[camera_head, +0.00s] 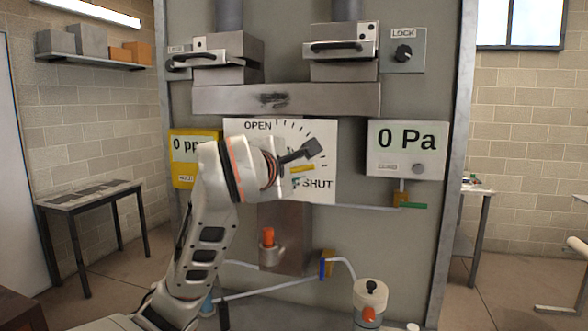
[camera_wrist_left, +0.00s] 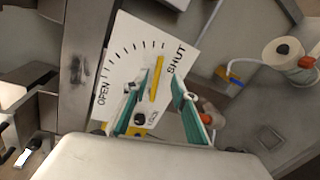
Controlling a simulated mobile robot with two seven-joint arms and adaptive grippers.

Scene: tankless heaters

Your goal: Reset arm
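My left arm rises from the bottom left in the head view. My left gripper (camera_head: 297,180) is in front of the white OPEN/SHUT dial (camera_head: 318,140), near its SHUT marking. In the left wrist view, the gripper's (camera_wrist_left: 161,82) two teal fingers are spread apart with nothing clearly held. The dial's yellow pointer (camera_wrist_left: 157,78) appears between the fingertips in that view, near SHUT; contact cannot be told. The yellow pointer (camera_head: 302,169) also shows in the head view. The wrist hides the dial's left and lower parts. My right gripper is not in view.
A grey panel holds two handled latches (camera_head: 338,48), a LOCK knob (camera_head: 404,52), a 0 Pa gauge (camera_head: 408,149) and a yellow gauge (camera_head: 182,158). Pipes, a blue valve handle (camera_head: 326,268) and a white canister (camera_head: 370,299) are below. A side table (camera_head: 92,194) stands left.

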